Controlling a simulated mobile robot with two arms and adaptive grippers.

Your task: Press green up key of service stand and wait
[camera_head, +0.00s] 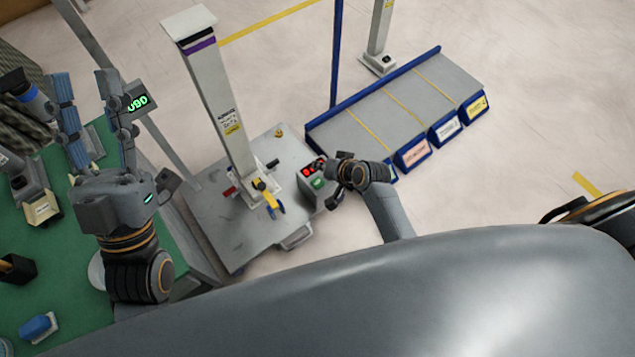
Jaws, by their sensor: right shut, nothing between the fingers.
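The service stand is a grey plate (240,232) with a pale column (222,105) rising from it. A small grey control box (306,190) sits at its right edge, with a red lit display (311,168) and a green key (318,183) on its top. My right gripper (334,175) is shut and empty, right beside the control box and close to the green key. I cannot tell whether it touches the key. My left gripper (95,118) is open and empty, its fingers spread above the green bench at the left.
A green-topped bench (75,285) with small items fills the left. A green-lit readout (139,102) stands near my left fingers. A yellow-handled tool (270,203) is on the stand. A grey rack with labelled blue bins (412,153) lies right. Open floor is beyond.

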